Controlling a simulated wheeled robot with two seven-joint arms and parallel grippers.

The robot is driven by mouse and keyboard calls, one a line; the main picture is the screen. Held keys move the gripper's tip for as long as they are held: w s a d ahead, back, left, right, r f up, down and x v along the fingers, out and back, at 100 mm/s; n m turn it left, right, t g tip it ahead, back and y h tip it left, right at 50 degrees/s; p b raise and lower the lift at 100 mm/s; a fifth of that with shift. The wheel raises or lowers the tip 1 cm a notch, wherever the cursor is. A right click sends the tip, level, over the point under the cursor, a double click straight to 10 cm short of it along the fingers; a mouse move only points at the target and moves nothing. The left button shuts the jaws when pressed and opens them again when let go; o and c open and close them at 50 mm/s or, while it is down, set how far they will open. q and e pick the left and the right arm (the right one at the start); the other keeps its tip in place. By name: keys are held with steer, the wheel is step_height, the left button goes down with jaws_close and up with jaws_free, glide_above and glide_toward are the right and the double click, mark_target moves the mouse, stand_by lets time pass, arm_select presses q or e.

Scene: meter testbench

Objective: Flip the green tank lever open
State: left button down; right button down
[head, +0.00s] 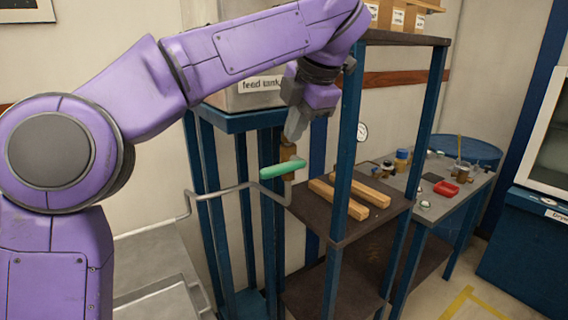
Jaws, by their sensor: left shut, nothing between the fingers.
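The green lever (283,169) shows near the middle of the head view, below the tank, on a brass-coloured valve (289,152) at the pipe. The lever lies roughly level and points left. The tank (245,96), labelled "feed tank", stands on a blue stand and is partly hidden behind my arm. My left gripper (296,134) points down just above the valve and the lever's right end. Its fingers are together with nothing between them. I cannot tell whether it touches the valve. My right gripper is not in the view.
A grey pipe (225,191) runs left from the valve and bends down. A blue-framed shelf (346,150) stands close on the right, holding wooden bars (350,196). A side table (450,183) with small jars and a red dish stands further right. Floor shows at lower right.

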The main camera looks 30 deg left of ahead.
arm_select(q)
glide_above(278, 166)
steer(key=s+d, duration=0.2)
steer(key=d, duration=0.1)
step_height(278, 166, down, 4)
steer(key=f, duration=0.1)
steer(key=shift+w+a+f, duration=0.35)
steer(key=shift+a+f, duration=0.1)
steer(key=shift+f, duration=0.15)
steer(key=shift+w+a+f, duration=0.35)
steer(key=shift+a+f, duration=0.05)
steer(key=shift+f, duration=0.15)
steer(key=shift+s, duration=0.2)
steer(key=shift+r, duration=0.1)
steer(key=shift+d, duration=0.1)
